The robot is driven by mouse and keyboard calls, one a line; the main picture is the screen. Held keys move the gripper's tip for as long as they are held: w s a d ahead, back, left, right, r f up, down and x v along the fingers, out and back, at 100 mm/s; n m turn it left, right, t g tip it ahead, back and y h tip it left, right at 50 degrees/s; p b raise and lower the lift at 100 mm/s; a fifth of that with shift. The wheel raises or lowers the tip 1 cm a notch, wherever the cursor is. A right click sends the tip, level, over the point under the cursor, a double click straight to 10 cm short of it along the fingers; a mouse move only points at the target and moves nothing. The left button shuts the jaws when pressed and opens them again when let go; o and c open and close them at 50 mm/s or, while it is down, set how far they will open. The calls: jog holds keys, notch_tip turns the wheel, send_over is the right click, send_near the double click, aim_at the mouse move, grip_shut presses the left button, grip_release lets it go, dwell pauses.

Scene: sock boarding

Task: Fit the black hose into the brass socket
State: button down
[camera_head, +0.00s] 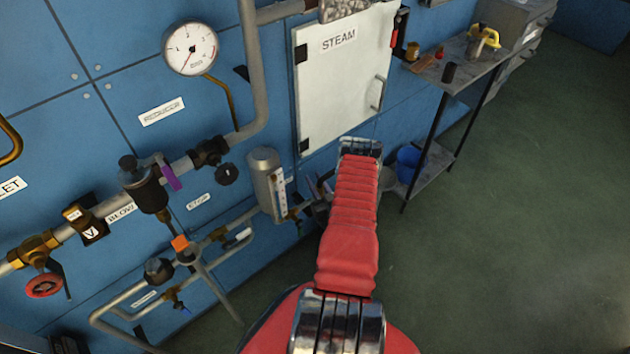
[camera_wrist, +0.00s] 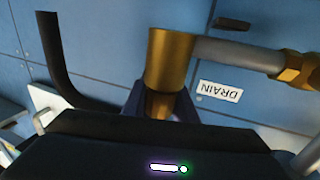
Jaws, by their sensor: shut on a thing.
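In the wrist view the black hose (camera_wrist: 64,70) comes down from the upper left and curves in toward my gripper (camera_wrist: 163,108). My gripper is shut on the hose, though the grip itself is mostly hidden by the gripper body. The brass socket (camera_wrist: 171,58) is a short, wide cylinder straight beyond the jaws, with brass also showing between them. I cannot tell whether hose and socket touch. In the head view my arm reaches toward the panel and hides the jaws, hose and socket.
A grey pipe (camera_wrist: 238,54) runs from the socket to a brass fitting (camera_wrist: 297,72), beside an upside-down DRAIN label (camera_wrist: 220,91). The blue panel carries a gauge (camera_head: 190,49), valves and a STEAM cabinet (camera_head: 340,85). A metal shelf (camera_head: 468,67) stands right; the green floor there is clear.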

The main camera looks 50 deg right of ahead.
jog(key=shift+f, duration=0.2)
jog(key=c, duration=1.4)
grip_release()
jog(key=shift+o, duration=0.2)
jog(key=v, duration=1.3)
jog(key=shift+s+a, duration=0.2)
jog(key=shift+s, duration=0.1)
